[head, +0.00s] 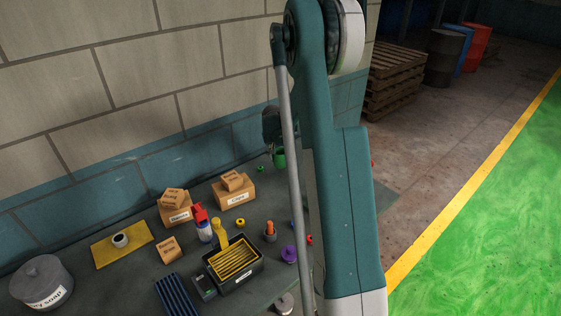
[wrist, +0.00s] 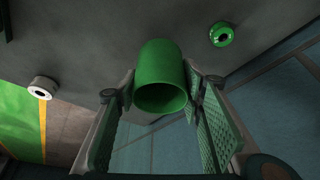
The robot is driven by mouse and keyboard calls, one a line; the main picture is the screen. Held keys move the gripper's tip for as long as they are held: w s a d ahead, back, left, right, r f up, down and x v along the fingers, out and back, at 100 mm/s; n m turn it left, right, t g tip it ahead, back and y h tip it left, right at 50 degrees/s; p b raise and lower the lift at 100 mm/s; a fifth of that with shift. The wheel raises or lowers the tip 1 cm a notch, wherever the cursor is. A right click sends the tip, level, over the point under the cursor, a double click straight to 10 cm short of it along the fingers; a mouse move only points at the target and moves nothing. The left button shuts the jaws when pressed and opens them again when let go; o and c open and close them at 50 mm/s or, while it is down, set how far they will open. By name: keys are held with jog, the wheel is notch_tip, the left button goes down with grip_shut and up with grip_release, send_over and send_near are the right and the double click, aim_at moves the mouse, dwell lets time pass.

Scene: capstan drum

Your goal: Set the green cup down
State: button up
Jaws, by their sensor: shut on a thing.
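The green cup (wrist: 163,62) is between the two fingers of my gripper (wrist: 161,82) in the wrist view, its open mouth toward the camera. My gripper is shut on it, with one finger pad on each side. In the head view the cup (head: 279,159) shows as a small green patch near the wall, partly hidden by my arm. The gripper's fingers are not clear there. The grey bench top (wrist: 100,45) lies behind the cup in the wrist view. I cannot tell whether the cup touches it.
A green ring (wrist: 221,34) lies near the cup, by the blue wall (wrist: 285,95); a white ring (wrist: 43,88) is at left. A black crate (head: 236,262), cardboard boxes (head: 234,191), a spray bottle (head: 203,226) and a soap tub (head: 42,283) occupy the bench further left.

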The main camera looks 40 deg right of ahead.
aim_at(281, 160)
jog(key=shift+f, duration=1.6)
jog(key=shift+f, duration=0.15)
jog(key=o, duration=0.9)
jog(key=v, duration=1.2)
